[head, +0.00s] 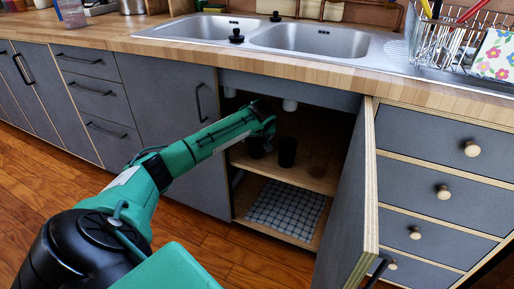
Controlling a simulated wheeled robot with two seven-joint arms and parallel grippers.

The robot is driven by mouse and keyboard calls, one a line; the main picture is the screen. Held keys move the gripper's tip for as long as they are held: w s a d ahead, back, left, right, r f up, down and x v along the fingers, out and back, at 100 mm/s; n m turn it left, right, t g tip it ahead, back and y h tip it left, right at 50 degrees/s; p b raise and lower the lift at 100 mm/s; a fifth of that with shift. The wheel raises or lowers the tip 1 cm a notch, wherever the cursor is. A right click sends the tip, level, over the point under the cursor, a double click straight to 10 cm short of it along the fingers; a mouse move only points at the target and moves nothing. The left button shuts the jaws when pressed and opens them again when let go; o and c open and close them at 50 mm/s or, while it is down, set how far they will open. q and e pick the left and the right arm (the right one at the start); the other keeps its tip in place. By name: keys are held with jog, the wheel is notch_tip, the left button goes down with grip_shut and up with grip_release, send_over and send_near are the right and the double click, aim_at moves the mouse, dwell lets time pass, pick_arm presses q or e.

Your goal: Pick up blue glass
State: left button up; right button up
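On the upper shelf (300,178) of the open cabinet under the sink stand two dark glasses, one in the middle (288,152) and one to its left (257,148), partly behind my gripper. A brownish see-through glass (318,162) stands to their right. In this shade I cannot tell which of them is blue. My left gripper (269,128) is at the cabinet opening, just above the leftmost dark glass in the picture. Its fingers are small and dark, so I cannot tell whether they are open or touching a glass. My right gripper is not in view.
The cabinet door (350,205) stands open to the right of the opening. A checkered cloth (286,208) lies on the cabinet floor. Above are the wooden counter (440,100), the double sink (315,40) and a dish rack (445,45).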

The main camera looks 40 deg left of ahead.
pick_arm(q)
jog(key=c, duration=1.1)
jog(key=shift+r, duration=0.1)
